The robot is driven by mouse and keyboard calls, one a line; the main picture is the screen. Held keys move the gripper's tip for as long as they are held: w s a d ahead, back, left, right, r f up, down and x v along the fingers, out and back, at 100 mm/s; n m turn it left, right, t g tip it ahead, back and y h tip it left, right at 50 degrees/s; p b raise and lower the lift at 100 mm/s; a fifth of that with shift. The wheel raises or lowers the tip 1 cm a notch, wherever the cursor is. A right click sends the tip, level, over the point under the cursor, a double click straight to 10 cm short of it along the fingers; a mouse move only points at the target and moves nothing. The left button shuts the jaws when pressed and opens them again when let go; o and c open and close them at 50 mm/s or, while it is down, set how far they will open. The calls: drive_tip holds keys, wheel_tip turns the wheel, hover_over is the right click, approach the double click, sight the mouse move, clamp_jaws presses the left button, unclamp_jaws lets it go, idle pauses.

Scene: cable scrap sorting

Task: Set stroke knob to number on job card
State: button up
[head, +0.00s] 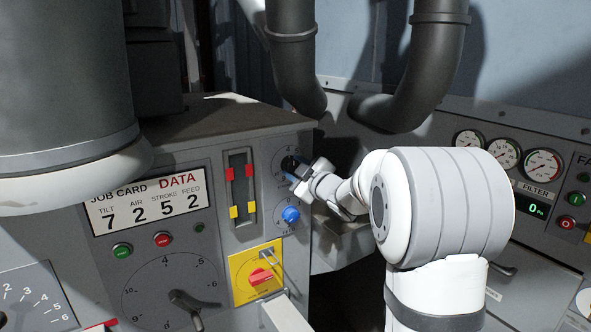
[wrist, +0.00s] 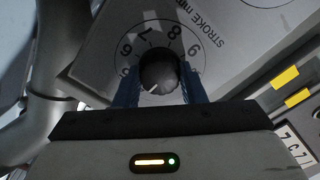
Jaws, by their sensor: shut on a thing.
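The job card (head: 147,204) in the head view reads tilt 7, air 2, stroke 5, feed 2. The stroke knob (wrist: 158,70) is round and black, on a grey numbered dial with a "STROKE mm" label upside down in the wrist view. My gripper (wrist: 159,84) is shut on the knob, one blue finger on each side. A white pointer mark shows on the knob's lower left side in the wrist view; the number it points at is hidden or unclear. In the head view my gripper (head: 291,175) partly covers the knob and dial at the panel's right edge.
A blue knob (head: 291,214) sits just below. Left of the dial are sliders with red and yellow tabs (head: 242,188). A yellow plate with a red switch (head: 261,276) is lower. Dark pipes (head: 295,60) hang close above.

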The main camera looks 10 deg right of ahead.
drive_tip(key=c, duration=0.3)
drive_tip(key=shift+m, duration=0.3)
drive_tip(key=m+p, duration=0.1)
drive_tip(key=m, duration=0.2)
drive_tip(key=shift+f+m+p, duration=0.1)
drive_tip(key=shift+m+p, duration=0.6)
drive_tip(key=shift+m, duration=1.4)
drive_tip(key=o, duration=1)
drive_tip(key=shift+s, duration=0.1)
